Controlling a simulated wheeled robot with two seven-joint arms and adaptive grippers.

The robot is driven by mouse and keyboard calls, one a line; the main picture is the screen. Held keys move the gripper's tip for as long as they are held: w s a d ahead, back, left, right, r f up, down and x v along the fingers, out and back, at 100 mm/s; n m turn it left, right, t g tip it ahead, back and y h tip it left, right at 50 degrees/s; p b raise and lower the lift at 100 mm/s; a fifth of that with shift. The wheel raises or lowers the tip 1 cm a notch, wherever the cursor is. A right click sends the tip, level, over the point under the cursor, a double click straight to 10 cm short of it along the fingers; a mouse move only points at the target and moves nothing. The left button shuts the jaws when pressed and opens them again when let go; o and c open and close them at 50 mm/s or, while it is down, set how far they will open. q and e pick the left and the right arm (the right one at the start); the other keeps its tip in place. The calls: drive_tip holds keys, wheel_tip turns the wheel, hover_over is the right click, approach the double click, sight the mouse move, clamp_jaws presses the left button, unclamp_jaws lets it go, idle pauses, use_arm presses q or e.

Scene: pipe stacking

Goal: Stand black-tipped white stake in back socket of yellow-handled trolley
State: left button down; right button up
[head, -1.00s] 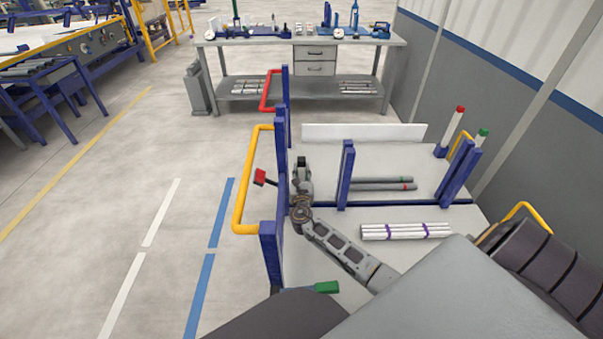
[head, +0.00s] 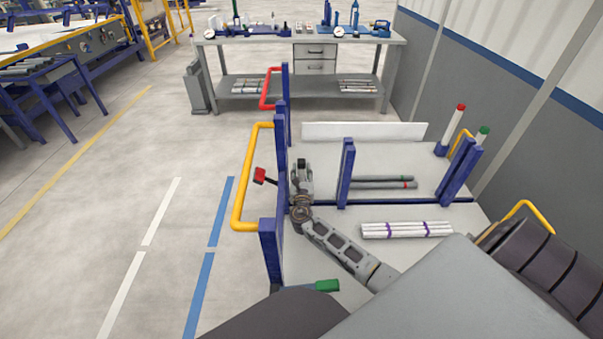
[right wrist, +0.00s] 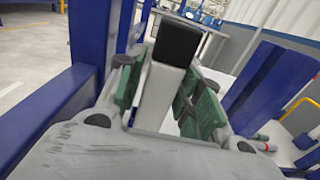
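The black-tipped white stake (right wrist: 160,92) stands roughly upright between the green pads of my right gripper (right wrist: 165,100), which appears shut on it. In the head view my right gripper (head: 302,182) is beside the blue end posts of the yellow-handled trolley (head: 350,247), with the black tip above the fingers. The yellow handle (head: 238,187) is on the trolley's left side. The stake's lower end and the socket are hidden behind my gripper, so I cannot tell whether it is seated. My left gripper is not in view.
A bundle of white pipes (head: 405,230) lies on the near deck. Grey pipes (head: 383,182) lie behind it. A blue post (head: 346,172) stands right of my gripper. Red-tipped (head: 453,123) and green-tipped (head: 480,143) white stakes stand at the right. The floor left of the trolley is clear.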

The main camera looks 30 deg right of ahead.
sight(301, 161)
drive_tip(key=shift+o, duration=0.9)
drive_tip(key=shift+f, duration=0.1)
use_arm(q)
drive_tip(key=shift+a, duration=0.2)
use_arm(e)
drive_tip(key=shift+r, duration=5.1)
drive_tip(key=shift+r+p, duration=0.7)
drive_tip(key=shift+p, duration=0.05)
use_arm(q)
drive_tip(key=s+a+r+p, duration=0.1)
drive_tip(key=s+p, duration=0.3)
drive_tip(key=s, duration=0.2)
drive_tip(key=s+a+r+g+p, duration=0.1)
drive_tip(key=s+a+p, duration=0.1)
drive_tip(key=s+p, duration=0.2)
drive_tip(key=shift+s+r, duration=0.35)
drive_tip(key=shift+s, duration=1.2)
use_arm(e)
wheel_tip(301, 161, up, 8)
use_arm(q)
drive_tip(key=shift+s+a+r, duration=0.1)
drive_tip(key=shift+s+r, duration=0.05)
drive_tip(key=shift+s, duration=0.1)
use_arm(e)
drive_tip(key=shift+r, duration=0.25)
